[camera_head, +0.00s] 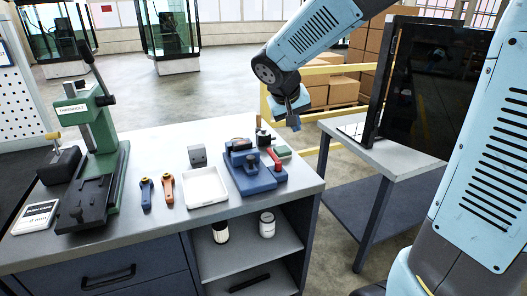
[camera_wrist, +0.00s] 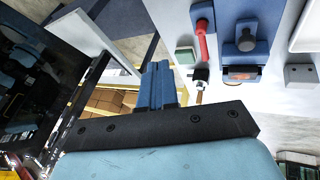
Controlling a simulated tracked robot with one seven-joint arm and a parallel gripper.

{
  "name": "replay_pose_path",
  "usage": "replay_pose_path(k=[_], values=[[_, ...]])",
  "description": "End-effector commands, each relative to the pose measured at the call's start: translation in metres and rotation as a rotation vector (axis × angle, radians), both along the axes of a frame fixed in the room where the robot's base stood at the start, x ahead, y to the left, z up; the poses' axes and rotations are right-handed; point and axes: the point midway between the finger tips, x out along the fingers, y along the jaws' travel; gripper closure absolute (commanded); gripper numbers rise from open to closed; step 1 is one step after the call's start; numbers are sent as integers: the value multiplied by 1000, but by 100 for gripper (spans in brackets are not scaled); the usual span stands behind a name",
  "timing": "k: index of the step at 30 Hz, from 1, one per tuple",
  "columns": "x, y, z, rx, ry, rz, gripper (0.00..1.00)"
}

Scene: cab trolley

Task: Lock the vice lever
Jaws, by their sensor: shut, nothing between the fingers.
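The blue vice (camera_head: 248,172) stands on the right part of the grey workbench, and it also shows at the top of the wrist view (camera_wrist: 247,38). A red lever (camera_head: 274,158) lies along its right side. In the wrist view the red lever (camera_wrist: 203,45) runs from a blue end piece toward a small black-and-white part. My gripper (camera_head: 295,126) is in the air beyond the bench's right edge, apart from the vice and lever. In the wrist view its blue fingers (camera_wrist: 158,70) are together and empty.
A green block (camera_head: 283,152) sits beside the lever. A white tray (camera_head: 205,187), a grey block (camera_head: 197,155) and blue and orange handles stand left of the vice. A green press (camera_head: 100,140) is farther left. A side table (camera_head: 385,150) with a dark screen stands right.

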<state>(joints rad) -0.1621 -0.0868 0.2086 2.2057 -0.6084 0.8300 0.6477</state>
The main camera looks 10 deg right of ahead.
Motion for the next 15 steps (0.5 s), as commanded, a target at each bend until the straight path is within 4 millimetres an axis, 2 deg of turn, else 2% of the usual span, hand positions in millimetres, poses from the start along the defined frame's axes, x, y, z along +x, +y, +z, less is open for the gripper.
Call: replay_pose_path(k=[9, 15], values=[[53, 53, -41, -38, -14, 56, 100], [76, 83, -65, -46, -26, 85, 100]])
